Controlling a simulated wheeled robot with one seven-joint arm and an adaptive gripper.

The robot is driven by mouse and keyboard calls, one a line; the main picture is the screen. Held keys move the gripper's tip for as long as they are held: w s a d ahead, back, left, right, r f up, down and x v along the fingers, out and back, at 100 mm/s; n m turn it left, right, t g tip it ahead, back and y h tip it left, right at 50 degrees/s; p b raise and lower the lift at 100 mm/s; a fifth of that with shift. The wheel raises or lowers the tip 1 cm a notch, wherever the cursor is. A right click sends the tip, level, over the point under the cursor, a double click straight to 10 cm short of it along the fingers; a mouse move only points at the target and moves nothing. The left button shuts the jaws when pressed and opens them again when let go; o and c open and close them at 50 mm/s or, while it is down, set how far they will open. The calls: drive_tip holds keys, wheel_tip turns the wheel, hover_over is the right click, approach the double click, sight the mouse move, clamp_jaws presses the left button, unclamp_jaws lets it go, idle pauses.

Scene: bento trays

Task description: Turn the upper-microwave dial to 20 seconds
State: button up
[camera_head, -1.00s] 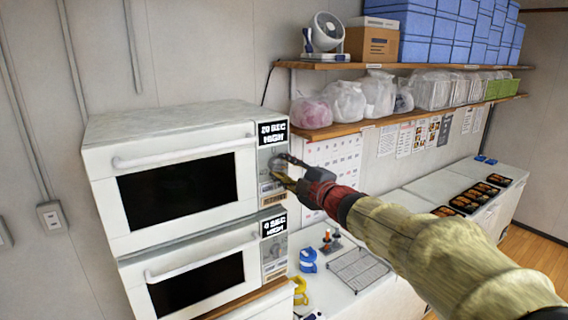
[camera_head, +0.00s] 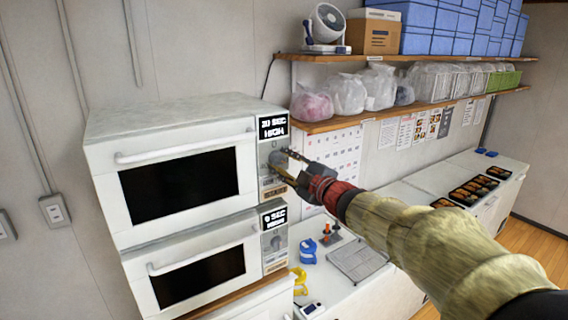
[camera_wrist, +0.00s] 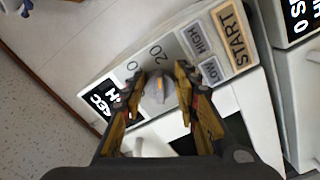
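The upper microwave (camera_head: 215,125) is white with a dark window and stands on the lower microwave. Its display (camera_head: 273,128) reads "0 SEC" after a blurred first digit, with "HIGH" below. In the wrist view, its dial (camera_wrist: 157,88) is a grey knob with an orange mark, beside printed "0" and "20". My gripper (camera_wrist: 160,78) is open, with one finger on each side of the dial and small gaps. In the head view, my gripper (camera_head: 283,166) is at the control panel and partly hides the dial.
The lower microwave (camera_head: 200,275) has its own display (camera_head: 273,217). In the wrist view, LOW, HIGH and START buttons lie right of the dial. A blue cup-like object (camera_head: 308,252) and a wire rack (camera_head: 357,258) are on the counter. A shelf (camera_head: 385,118) holds bags above.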

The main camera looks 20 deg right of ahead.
drive_tip(key=o, duration=0.4)
drive_tip(key=shift+s, duration=0.1)
drive_tip(key=v, duration=1.1)
drive_tip(key=shift+s+d, duration=0.15)
drive_tip(key=shift+s, duration=0.2)
